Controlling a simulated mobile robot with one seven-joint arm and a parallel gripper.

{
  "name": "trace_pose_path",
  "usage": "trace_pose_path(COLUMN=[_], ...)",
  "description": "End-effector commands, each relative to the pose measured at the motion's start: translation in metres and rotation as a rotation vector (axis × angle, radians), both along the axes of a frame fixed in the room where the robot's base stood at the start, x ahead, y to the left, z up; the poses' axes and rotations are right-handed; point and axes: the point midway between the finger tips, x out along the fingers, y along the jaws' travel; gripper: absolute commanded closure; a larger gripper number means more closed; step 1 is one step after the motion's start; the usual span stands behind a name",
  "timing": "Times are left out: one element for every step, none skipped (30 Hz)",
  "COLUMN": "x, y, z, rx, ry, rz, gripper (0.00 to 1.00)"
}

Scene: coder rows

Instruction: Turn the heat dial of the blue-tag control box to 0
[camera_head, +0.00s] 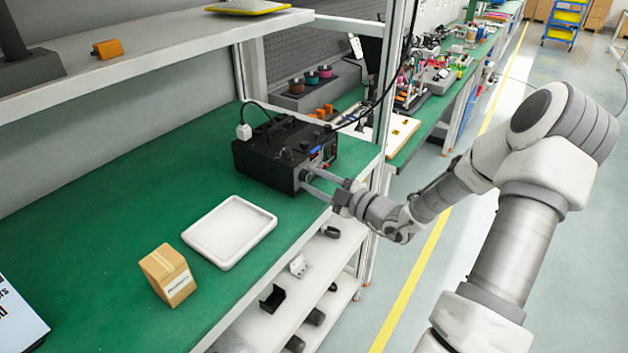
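The black control box (262,163) stands on the green bench near its right front edge. Its front panel faces right and carries a small blue tag (316,152) and a red display area. My gripper (307,178) is at the lower part of this front panel. Its two fingers are apart, with a gap showing between them, and their tips are at or very close to the panel. The heat dial cannot be made out, and its setting cannot be read. I cannot tell whether the fingertips touch the dial.
A white tray (229,232) and a small cardboard box (167,275) sit on the green bench (95,245) left of the control box. A white plug (243,131) and black cable lie at its back.

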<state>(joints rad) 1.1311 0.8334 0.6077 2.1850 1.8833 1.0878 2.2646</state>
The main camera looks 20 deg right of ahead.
Motion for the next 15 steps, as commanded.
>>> trace_pose_path(x=[-0.0001, -0.0002, -0.0001, -0.0002, -0.0001, -0.0002, -0.0002, -0.0002, -0.0003, -0.0002, -0.0003, -0.0003, -0.0004, -0.0003, -0.0003], y=[0.0000, -0.0001, -0.0002, -0.0001, -0.0002, -0.0002, -0.0002, -0.0002, -0.0002, -0.0002, -0.0001, -0.0001, -0.0002, -0.0001, 0.0000], z=[0.0000, 0.0000, -0.0001, 0.0000, -0.0001, -0.0001, -0.0001, -0.0001, -0.0001, -0.0001, 0.0000, 0.0000, 0.0001, 0.0001, 0.0003], rx=[0.000, 0.000, 0.000, 0.000, 0.000, 0.000, 0.000, 0.000, 0.000, 0.000, 0.000, -0.002, -0.004, -0.006, -0.011], ry=[0.000, 0.000, 0.000, 0.000, 0.000, 0.000, 0.000, 0.000, 0.000, 0.000, 0.000, -0.001, -0.002, -0.003, -0.007], rz=[0.000, 0.000, 0.000, 0.000, 0.000, 0.000, 0.000, 0.000, 0.000, 0.000, 0.000, 0.000, 0.000, 0.000, 0.000], gripper=[0.71, 0.77, 0.84, 0.89, 0.95, 1.00, 1.00, 1.00, 1.00, 1.00, 1.00, 1.00, 1.00, 1.00, 1.00])
